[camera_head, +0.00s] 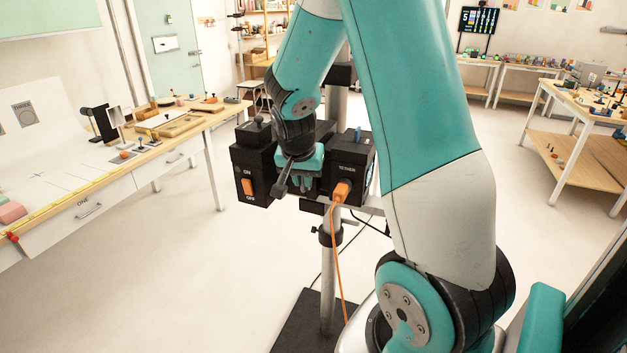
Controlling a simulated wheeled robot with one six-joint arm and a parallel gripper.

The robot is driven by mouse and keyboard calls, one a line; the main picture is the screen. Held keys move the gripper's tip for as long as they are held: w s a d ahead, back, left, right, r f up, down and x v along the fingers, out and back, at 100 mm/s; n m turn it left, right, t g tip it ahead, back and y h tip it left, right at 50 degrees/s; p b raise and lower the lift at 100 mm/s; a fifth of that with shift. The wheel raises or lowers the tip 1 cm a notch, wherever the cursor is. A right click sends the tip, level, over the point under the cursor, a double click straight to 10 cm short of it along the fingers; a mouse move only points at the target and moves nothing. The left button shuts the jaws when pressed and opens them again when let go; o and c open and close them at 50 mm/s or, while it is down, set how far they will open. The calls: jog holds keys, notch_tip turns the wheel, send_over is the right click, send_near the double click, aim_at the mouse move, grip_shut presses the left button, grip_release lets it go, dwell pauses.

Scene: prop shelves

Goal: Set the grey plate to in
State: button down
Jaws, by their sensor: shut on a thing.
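My gripper (301,181) points down in front of the stand, between two black boxes.
The left box (252,165) has an orange switch (248,187) marked ON and OFF. The right box (350,160), marked TETHER, has an orange plug (342,190) with a hanging cable. A workbench (130,180) stands left, tables (560,105) right.

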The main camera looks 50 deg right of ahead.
jog(key=shift+w+a+r, duration=0.1)
jog(key=shift+w+a, duration=0.05)
jog(key=shift+a, duration=0.05)
jog(key=c, duration=1.2)
grip_release()
jog(key=b+v, duration=0.3)
jog(key=v, duration=1.4)
jog(key=shift+r, duration=0.1)
